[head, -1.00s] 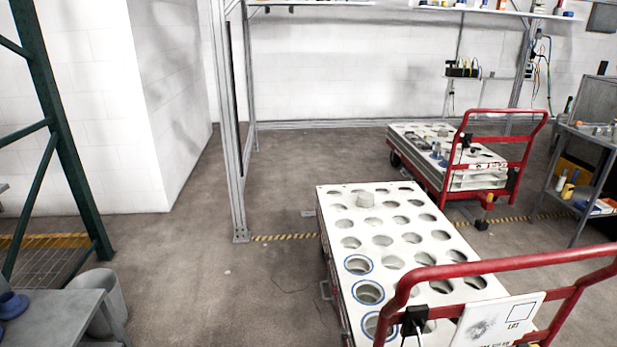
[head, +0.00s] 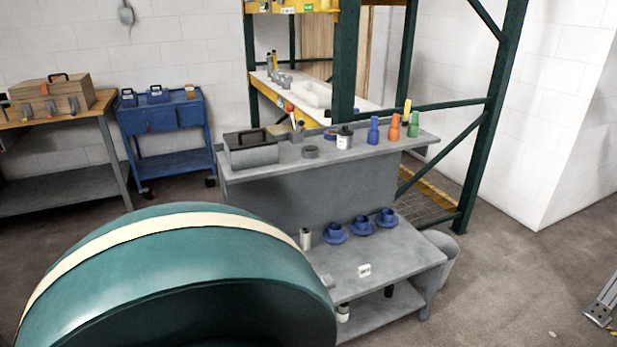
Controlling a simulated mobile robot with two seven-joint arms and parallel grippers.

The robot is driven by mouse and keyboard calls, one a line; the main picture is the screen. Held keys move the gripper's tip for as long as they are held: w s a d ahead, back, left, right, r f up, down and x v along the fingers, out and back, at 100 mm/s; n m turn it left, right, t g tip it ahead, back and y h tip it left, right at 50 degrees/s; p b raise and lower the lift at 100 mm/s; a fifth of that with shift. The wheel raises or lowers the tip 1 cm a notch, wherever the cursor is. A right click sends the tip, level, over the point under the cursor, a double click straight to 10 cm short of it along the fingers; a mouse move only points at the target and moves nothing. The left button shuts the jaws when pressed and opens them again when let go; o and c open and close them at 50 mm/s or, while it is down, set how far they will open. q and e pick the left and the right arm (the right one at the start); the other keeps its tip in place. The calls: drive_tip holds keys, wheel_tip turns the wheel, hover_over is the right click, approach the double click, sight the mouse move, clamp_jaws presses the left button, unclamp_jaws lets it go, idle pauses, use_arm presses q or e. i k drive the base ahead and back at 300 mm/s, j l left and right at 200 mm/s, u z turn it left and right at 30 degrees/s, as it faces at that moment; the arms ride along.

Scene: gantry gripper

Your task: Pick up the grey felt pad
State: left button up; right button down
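I cannot make out a grey felt pad for certain in the head view. A small dark grey round piece (head: 310,152) lies on the upper shelf of the grey workbench (head: 300,190). It looks more like a roll or ring, and I cannot tell its material.
A large teal rounded body with a cream band (head: 180,260) fills the lower left and hides part of the bench. Blue cups (head: 361,225) stand on the lower bench top. A blue cart (head: 168,135) stands behind. Bare floor (head: 520,270) lies at right.

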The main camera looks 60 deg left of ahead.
sight(329, 280)
drive_tip(key=k+l+u, duration=0.1)
drive_tip(key=u, duration=1.8)
drive_tip(key=z, duration=2.8)
drive_tip(key=u, duration=2.85)
